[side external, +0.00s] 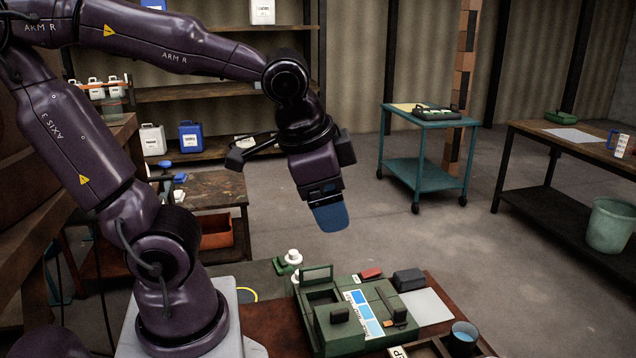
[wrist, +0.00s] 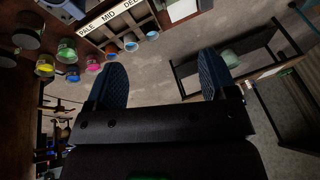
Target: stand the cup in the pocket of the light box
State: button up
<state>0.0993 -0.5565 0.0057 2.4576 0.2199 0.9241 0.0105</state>
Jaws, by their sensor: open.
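My gripper (side external: 331,216) hangs in the air above the bench in the side view, its blue fingertips pointing down. In the wrist view its two blue padded fingers (wrist: 165,80) are spread apart with nothing between them. A dark cup with blue liquid (side external: 463,334) stands at the bench's front right. A green box-like device (side external: 330,325) with a blue shade strip, apparently the light box, stands left of it. A dark recess shows in its top; I cannot tell if this is the pocket. In the wrist view, small cups (wrist: 130,43) sit by a PALE, MID, DEEP label.
Several pots of bright colour (wrist: 67,52) stand left in the wrist view. A white bottle (side external: 293,260) and a dark grey block (side external: 409,279) stand near the device. A teal cart (side external: 420,155) is farther back. The air around my gripper is clear.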

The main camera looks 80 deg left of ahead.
jog(key=shift+o, duration=0.4)
jog(key=shift+s+d+r+n+t+h, duration=0.25)
jog(key=shift+s+r+n+t+h, duration=0.2)
jog(key=shift+r+n, duration=0.15)
jog(key=shift+s+d+r+n+t+h, duration=0.25)
jog(key=shift+s+r+n+t+h, duration=0.15)
jog(key=shift+r+n, duration=0.2)
jog(key=w+d+f+m+g, duration=0.2)
jog(key=w+d+f+m, duration=0.2)
jog(key=w+f+m, duration=0.4)
jog(key=w+d+f+m+g, duration=0.2)
jog(key=w+d+f+m, duration=0.25)
jog(key=w, duration=0.55)
jog(key=w+d+f+m+g, duration=0.2)
jog(key=w+d+f+m, duration=0.25)
jog(key=w+f, duration=0.35)
jog(key=shift+m+t, duration=0.25)
jog(key=shift+m, duration=0.15)
jog(key=f, duration=0.7)
jog(key=a+f, duration=0.1)
jog(key=f, duration=0.3)
jog(key=shift+w+f, duration=0.25)
jog(key=shift+w, duration=0.15)
